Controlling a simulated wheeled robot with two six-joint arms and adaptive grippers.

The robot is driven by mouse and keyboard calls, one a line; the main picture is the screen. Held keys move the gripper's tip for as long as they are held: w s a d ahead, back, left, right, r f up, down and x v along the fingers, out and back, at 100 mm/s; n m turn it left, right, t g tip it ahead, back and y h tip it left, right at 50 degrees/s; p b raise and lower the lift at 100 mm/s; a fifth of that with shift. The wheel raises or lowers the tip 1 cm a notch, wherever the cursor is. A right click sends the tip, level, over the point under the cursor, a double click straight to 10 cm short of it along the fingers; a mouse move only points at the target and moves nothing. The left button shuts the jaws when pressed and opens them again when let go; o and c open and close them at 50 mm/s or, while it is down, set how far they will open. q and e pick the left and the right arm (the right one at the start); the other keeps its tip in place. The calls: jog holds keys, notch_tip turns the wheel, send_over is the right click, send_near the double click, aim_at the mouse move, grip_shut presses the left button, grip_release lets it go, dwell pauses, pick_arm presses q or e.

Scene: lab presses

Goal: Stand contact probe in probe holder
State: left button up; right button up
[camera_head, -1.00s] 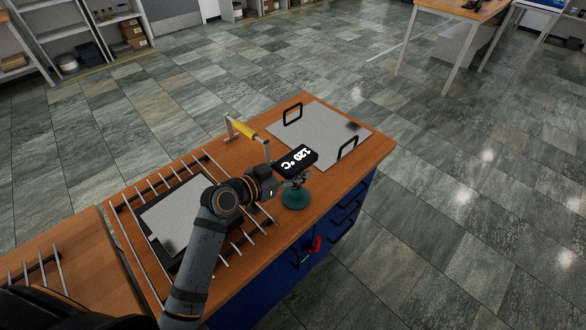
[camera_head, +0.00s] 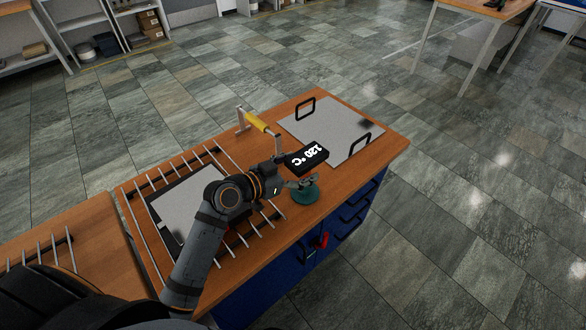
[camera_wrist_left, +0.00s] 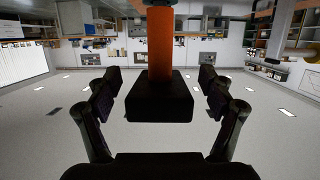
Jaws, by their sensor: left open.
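The contact probe's black display (camera_head: 307,157) reads 120 °C and shows above the teal round base of the probe holder (camera_head: 304,196) on the wooden bench. My left gripper (camera_head: 301,182) is beside it, low under the display and over the base. In the left wrist view, a black block with an orange-red shaft (camera_wrist_left: 161,45) lies between the open fingers, with a gap on each side. It appears to be part of the probe. The arm and fingers hide where the probe meets the holder. My right gripper is not in view.
A grey plate (camera_head: 333,132) with black handles lies at the bench's far end. A yellow-handled bar (camera_head: 256,121) stands left of the display. A rack of metal rods (camera_head: 153,226) surrounds another plate under my arm. Blue drawers are below the bench's right edge.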

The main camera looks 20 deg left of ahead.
aim_at(291, 170)
pick_arm(q)
jog(key=v, duration=0.5)
jog(key=shift+s+a+r, duration=0.2)
jog(key=shift+s, duration=0.15)
